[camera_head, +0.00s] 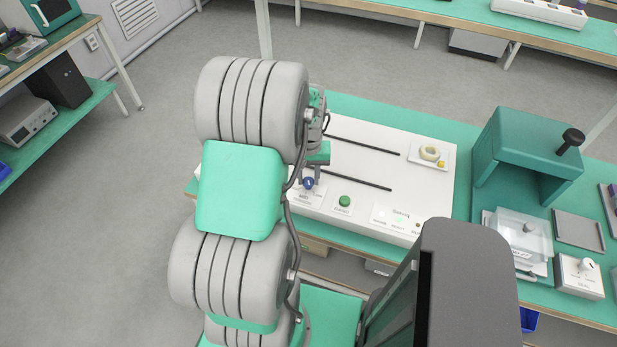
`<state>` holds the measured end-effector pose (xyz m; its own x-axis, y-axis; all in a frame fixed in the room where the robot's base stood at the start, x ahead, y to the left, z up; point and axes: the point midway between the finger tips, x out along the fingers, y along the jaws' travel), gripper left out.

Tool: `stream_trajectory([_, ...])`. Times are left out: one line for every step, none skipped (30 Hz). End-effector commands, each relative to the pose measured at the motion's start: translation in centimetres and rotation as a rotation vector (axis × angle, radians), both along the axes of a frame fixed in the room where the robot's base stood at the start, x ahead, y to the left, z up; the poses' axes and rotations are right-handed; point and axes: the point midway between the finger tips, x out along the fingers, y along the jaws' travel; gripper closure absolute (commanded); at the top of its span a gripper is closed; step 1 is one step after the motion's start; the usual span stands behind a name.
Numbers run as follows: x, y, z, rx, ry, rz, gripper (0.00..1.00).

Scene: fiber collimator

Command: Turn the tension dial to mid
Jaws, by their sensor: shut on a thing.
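The dial (308,183) is a small blue knob on the front panel of the white machine (345,165). Labels sit around and below it, but they are too small to read surely, and I cannot tell where its pointer stands. My gripper (309,173) reaches down over the machine's left end, partly hidden behind my own arm. Its fingers are at the blue knob and shut on it. The fingertips are small and partly covered in this view.
A green button (344,201) and a panel of small lights (398,218) lie right of the dial. A green press (525,150) and a white box with a knob (579,277) stand farther right.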

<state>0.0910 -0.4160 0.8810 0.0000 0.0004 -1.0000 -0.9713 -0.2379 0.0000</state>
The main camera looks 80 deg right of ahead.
Motion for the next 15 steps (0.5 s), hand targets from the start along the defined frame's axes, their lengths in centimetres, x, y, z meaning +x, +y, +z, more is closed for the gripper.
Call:
stream_trajectory([-0.02, -0.07, -0.08, -0.002, 0.001, -0.041, 1.00])
stream_trajectory([-0.02, -0.08, -0.07, -0.002, 0.001, -0.070, 1.00])
stream_trajectory([-0.03, -0.09, -0.05, -0.003, 0.000, -0.107, 1.00])
stream_trajectory([-0.03, -0.10, -0.04, -0.003, 0.000, -0.134, 1.00])
stream_trajectory([-0.02, -0.11, -0.03, -0.003, 0.000, -0.161, 1.00])
stream_trajectory([-0.03, -0.11, -0.01, -0.004, 0.000, -0.196, 1.00])
stream_trajectory([-0.03, -0.12, 0.00, -0.004, 0.000, -0.222, 1.00])
stream_trajectory([-0.03, -0.12, 0.00, -0.004, 0.000, -0.247, 1.00])
stream_trajectory([-0.03, -0.12, 0.02, -0.004, 0.000, -0.279, 1.00])
stream_trajectory([-0.03, -0.12, 0.02, -0.004, 0.000, -0.301, 1.00])
stream_trajectory([-0.04, -0.11, 0.03, -0.003, 0.000, -0.323, 1.00])
stream_trajectory([-0.04, -0.11, 0.04, -0.003, 0.000, -0.350, 1.00])
stream_trajectory([-0.05, -0.10, 0.04, -0.003, -0.001, -0.371, 1.00])
stream_trajectory([-0.05, -0.10, 0.05, -0.003, -0.001, -0.388, 1.00])
stream_trajectory([-0.05, -0.10, 0.06, -0.003, -0.001, -0.411, 1.00])
